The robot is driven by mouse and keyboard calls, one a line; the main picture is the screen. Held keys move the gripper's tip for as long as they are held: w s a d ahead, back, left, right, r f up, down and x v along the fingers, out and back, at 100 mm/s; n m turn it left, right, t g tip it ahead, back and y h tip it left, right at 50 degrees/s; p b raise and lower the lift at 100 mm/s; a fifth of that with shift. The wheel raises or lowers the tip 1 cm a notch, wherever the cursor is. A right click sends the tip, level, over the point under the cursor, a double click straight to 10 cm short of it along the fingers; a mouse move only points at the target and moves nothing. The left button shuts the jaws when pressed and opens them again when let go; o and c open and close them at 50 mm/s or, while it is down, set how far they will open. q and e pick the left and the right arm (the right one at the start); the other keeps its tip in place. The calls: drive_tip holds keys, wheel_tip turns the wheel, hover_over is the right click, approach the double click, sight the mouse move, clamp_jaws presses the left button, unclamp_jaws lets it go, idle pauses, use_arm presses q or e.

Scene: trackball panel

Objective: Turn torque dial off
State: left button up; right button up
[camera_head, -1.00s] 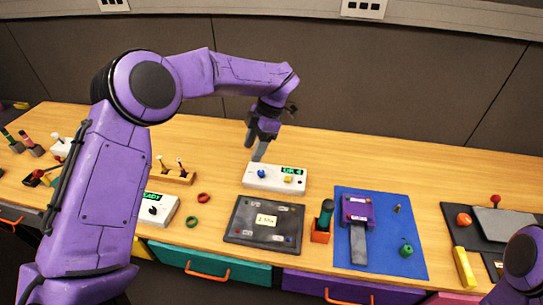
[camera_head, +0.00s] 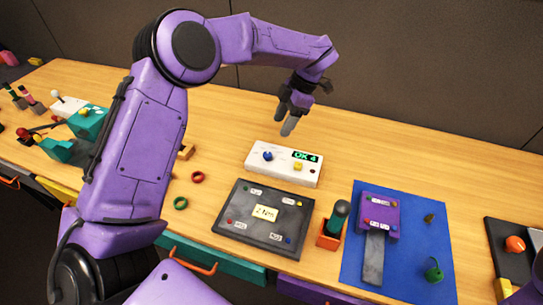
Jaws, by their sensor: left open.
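A white box (camera_head: 258,167) stands mid-table, with a blue knob (camera_head: 267,156), a yellow knob (camera_head: 297,167), a small red button and a green display that appears to read "OK 4". No readable label shows which knob is the torque dial. My left gripper (camera_head: 287,129) is open and empty, pointing down above and behind this box, apart from the knobs. The blue knob's exact setting is too small to tell.
A dark plate (camera_head: 225,215) with a yellow label lies in front of the box. A green-handled tool stands in an orange holder (camera_head: 329,236). A blue mat (camera_head: 405,270) carries a purple device (camera_head: 379,213). Table behind the box is clear.

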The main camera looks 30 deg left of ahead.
sight(268, 154)
use_arm(q)
drive_tip(key=p+x, duration=0.1)
drive_tip(key=x, duration=1)
drive_tip(key=shift+w+f+p, duration=0.1)
drive_tip(key=shift+f+p, duration=0.15)
drive_tip(key=shift+p, duration=0.05)
drive_tip(key=c, duration=1.1)
use_arm(e)
drive_tip(key=shift+r, duration=0.3)
